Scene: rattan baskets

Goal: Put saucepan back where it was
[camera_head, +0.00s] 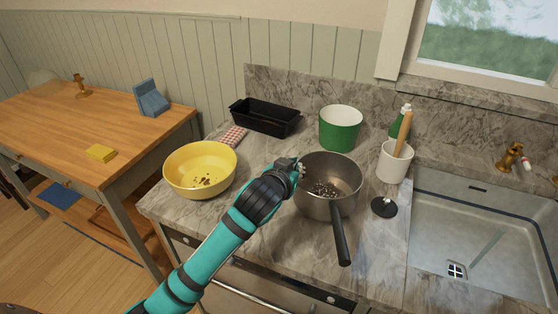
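The grey metal saucepan (314,204) stands on the marble counter, right of centre, with its dark handle (339,236) pointing toward the front edge. Small dark and pale bits lie on its bottom. My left arm comes in from the lower left, and my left gripper (299,168) is at the pan's upper left rim. The fingertips are small and partly hidden by the gripper body, so I cannot tell whether they grip the rim. My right gripper is not in view.
A yellow bowl (190,187) with dark bits stands left of my arm. Behind are a black loaf pan (264,121), a checked cloth (232,137) and a green pot (340,133). A white utensil crock (393,165), black disc (384,207) and sink (452,211) are right. A wooden table (60,135) is left.

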